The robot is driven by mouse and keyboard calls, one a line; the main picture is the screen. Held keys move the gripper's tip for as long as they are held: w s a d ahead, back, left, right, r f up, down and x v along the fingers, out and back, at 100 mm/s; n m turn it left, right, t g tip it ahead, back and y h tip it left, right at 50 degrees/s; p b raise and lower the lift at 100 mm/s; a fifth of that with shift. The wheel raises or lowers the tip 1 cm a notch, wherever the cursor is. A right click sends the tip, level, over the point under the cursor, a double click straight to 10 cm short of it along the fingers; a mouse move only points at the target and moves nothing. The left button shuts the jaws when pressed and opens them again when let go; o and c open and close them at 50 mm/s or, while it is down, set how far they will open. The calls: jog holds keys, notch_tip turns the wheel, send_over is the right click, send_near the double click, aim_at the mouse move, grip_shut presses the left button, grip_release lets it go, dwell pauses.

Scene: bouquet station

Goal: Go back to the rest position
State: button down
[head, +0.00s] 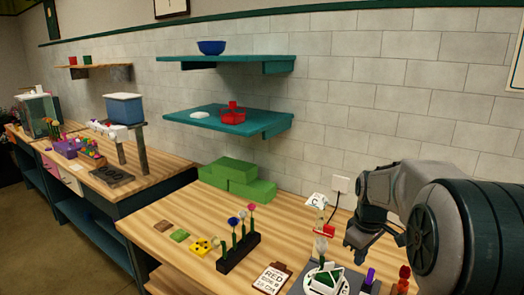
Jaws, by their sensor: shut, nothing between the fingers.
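My gripper (354,244) hangs at the right above the front wooden bench, at the end of my grey arm. It points down, its fingers are together and nothing shows between them. It is apart from the bench, to the right of a small white sign (316,200) and a white-headed stem (320,246). My arm's large dark joint hides the bench's right end.
A black rack (238,253) holds several flowers on the bench. A card (272,278) reading "RED" lies in front, beside a grey base with a green-and-white item (326,279). Green blocks (238,179) stand against the wall. Teal shelves (228,121) hang above.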

jog(key=s+a+r+m+t, duration=0.1)
jog(key=s+a+m, duration=0.2)
jog(key=s, duration=0.7)
jog(key=s+a+r+m+t, duration=0.1)
jog(key=s+a+m, duration=0.3)
jog(key=s+a, duration=0.3)
jog(key=s, duration=0.4)
jog(key=shift+s+b, duration=0.25)
jog(key=shift+b, duration=0.05)
jog(key=shift+a, duration=0.1)
